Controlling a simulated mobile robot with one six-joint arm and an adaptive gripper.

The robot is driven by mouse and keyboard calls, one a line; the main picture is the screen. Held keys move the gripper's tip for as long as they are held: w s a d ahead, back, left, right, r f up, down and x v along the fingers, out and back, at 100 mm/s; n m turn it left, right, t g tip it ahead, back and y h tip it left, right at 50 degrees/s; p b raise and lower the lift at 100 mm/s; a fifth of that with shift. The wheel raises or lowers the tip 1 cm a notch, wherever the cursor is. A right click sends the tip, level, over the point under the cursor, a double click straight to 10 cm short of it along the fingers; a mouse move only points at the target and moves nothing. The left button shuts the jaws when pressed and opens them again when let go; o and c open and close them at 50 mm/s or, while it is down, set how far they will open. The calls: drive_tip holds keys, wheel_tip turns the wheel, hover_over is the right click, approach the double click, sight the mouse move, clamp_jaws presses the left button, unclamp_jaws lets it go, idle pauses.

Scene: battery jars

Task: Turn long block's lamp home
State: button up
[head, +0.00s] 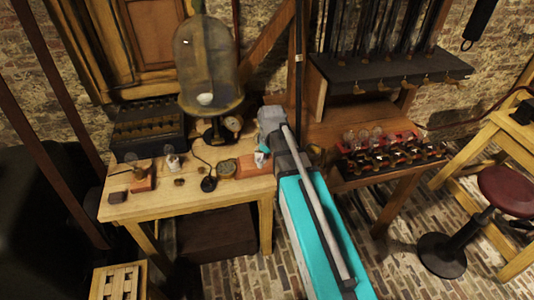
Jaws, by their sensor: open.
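A long reddish-brown block (246,168) lies near the right end of the pale wooden table (190,208). A shorter reddish block (143,180) with a small brass fitting stands at the left of the table. A small pale bulb-like piece (173,162) stands between them. I cannot tell for sure which piece is the lamp, nor how it is turned. My gripper (261,159) is small in view, at the end of my arm, over or beside the right block. My wrist partly hides it. Its jaws are open, and I see nothing held.
A glass bell jar (207,65) and a small dial (233,124) stand behind the blocks. A dark round piece (208,184) lies near the front. A second table (350,182) to the right holds several glass bulbs and a dark rack. A red stool (505,188) stands far right.

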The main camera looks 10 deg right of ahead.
drive_tip(key=s+f+m+b, duration=0.6)
drive_tip(key=s+f+b, duration=0.1)
drive_tip(key=s, duration=0.3)
drive_tip(key=shift+s+a+f+m+h, duration=0.3)
drive_tip(key=shift+s+a+f, duration=0.05)
drive_tip(key=shift+f, duration=0.05)
idle(1.9)
